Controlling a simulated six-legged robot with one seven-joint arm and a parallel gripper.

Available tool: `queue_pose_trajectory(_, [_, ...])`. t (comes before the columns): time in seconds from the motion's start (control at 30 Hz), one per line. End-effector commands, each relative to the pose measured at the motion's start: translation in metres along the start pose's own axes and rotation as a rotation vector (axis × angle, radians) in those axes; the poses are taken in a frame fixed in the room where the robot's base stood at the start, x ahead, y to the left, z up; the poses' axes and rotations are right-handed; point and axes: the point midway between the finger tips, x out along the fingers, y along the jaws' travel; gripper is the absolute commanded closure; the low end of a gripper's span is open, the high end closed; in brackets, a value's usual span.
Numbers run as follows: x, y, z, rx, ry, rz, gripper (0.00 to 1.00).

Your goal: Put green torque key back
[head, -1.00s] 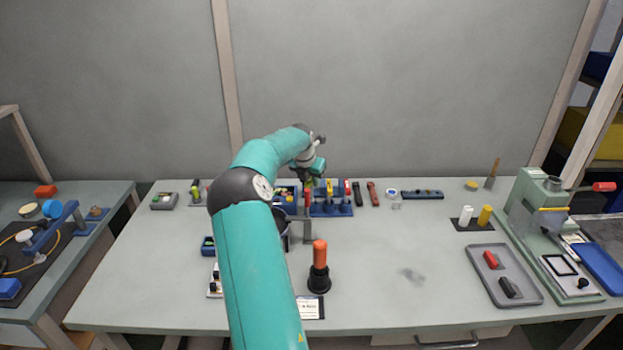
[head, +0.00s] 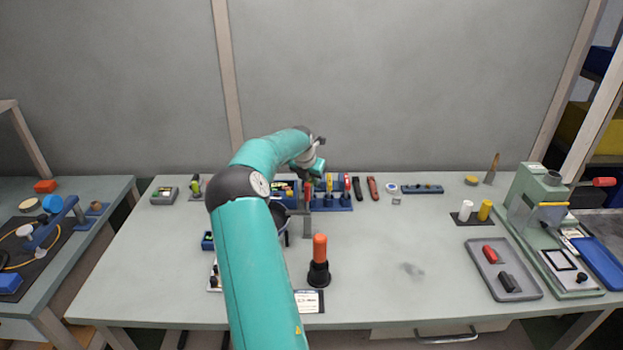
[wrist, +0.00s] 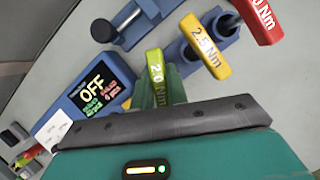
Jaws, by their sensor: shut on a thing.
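The green torque key (wrist: 156,68), marked 2.0 Nm, stands out between the jaws of my gripper (wrist: 160,93) in the wrist view. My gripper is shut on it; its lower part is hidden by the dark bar. In the head view my gripper (head: 308,176) is above the left part of the blue key rack (head: 340,208). A yellow 2.5 Nm key (wrist: 205,47) and a red 3.0 Nm key (wrist: 256,17) sit in the rack beside the green one. I cannot tell whether the green key's tip is in a socket.
A blue box with a screen reading OFF (wrist: 92,92) is close to the gripper's left in the wrist view. An orange-handled tool (head: 320,250) stands in front of the rack. A grey tray (head: 503,283) lies at right. The table's centre right is clear.

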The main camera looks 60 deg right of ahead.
Motion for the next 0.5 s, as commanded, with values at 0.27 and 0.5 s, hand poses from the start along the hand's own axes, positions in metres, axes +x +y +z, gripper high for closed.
queue_pose_trajectory(0.27, [0.0047,0.0000,-0.0020,0.000,0.000,0.000,0.79])
queue_pose_trajectory(0.5, [0.0047,0.0001,-0.0021,0.000,0.000,0.000,0.59])
